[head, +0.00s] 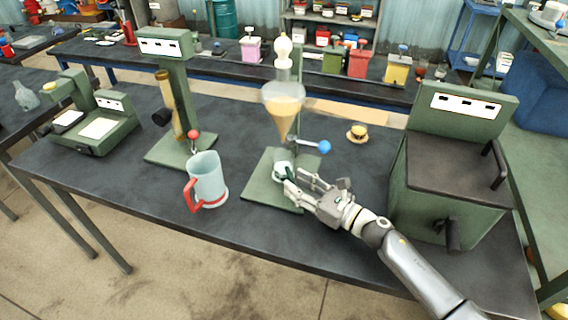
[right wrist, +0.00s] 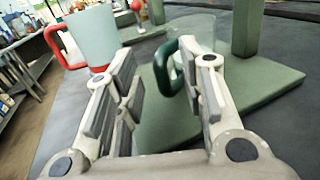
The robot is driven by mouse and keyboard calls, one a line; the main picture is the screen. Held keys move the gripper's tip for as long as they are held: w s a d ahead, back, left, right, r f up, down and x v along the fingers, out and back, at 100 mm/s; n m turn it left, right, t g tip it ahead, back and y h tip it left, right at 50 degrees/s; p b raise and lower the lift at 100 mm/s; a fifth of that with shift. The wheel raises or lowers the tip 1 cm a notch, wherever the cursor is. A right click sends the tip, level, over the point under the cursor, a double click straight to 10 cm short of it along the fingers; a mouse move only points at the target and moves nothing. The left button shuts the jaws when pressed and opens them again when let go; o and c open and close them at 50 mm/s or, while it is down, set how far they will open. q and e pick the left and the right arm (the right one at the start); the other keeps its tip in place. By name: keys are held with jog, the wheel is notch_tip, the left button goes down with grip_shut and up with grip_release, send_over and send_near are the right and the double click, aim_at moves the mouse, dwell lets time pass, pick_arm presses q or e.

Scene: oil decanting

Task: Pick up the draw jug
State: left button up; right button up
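A clear jug with a dark green handle (right wrist: 163,68) stands on the green base plate under the glass funnel; in the head view this small jug (head: 281,169) is partly covered by my fingers. A taller pale jug with a red handle (head: 208,178) stands on the bench to its left, and also shows in the right wrist view (right wrist: 93,36). The pictures do not mark which is the draw jug. My right gripper (head: 291,181) is open at the green-handled jug. In the right wrist view the green handle appears between the two fingertips, with no grip seen. My left gripper is not in view.
The funnel (head: 284,107) with amber liquid hangs above the small jug, with a blue-knobbed lever (head: 323,147) beside it. A green box machine (head: 450,180) stands right of my arm. A yellow-brown round item (head: 357,133) lies behind. The bench front (head: 250,225) is clear.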

jog(key=shift+w+a+f, duration=0.1)
jog(key=shift+w+a, duration=0.35)
jog(key=shift+a, duration=0.1)
jog(key=shift+c, duration=0.4)
grip_shut()
jog(key=shift+r, duration=0.2)
